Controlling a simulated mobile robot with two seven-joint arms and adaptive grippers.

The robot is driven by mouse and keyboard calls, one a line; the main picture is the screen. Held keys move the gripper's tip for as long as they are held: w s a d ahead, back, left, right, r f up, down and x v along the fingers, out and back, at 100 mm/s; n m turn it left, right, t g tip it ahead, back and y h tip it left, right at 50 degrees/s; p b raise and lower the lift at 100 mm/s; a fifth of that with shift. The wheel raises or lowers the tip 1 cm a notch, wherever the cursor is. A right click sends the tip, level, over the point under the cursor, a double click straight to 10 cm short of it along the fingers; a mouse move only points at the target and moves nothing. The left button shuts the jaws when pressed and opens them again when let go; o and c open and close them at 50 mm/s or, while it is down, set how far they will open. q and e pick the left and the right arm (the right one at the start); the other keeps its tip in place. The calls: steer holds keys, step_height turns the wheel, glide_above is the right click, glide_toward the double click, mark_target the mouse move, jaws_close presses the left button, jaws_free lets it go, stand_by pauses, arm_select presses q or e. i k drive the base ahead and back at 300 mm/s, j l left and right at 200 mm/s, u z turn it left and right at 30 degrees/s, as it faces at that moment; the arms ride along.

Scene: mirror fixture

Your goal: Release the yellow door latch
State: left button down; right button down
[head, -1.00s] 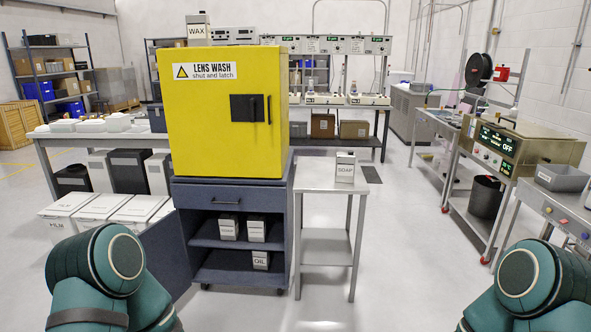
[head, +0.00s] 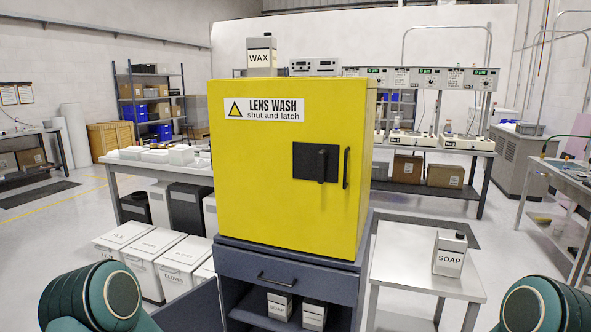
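The yellow cabinet (head: 262,180) stands on a dark blue wheeled stand (head: 284,266) in the middle of the head view. Its front door is shut and carries a "LENS WASH shut and latch" label. A black latch plate with a lever (head: 321,165) sits on the door's right half, the lever hanging downward. A vertical black door handle (head: 346,167) is just right of it. Only rounded teal parts of my arms show at the lower left and lower right. Neither gripper is in view.
A WAX container (head: 262,55) stands on top of the cabinet. A SOAP bottle (head: 449,255) stands on a small metal table (head: 412,258) at the right. White bins (head: 148,250) stand on the floor at the left.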

mark_target(323, 154)
steer(key=i+j+u, duration=0.15)
steer(key=i+u, duration=0.55)
steer(key=i+l+u, duration=0.15)
steer(key=i+u, duration=0.2)
steer(key=i, duration=0.2)
steer(key=z, duration=1.05)
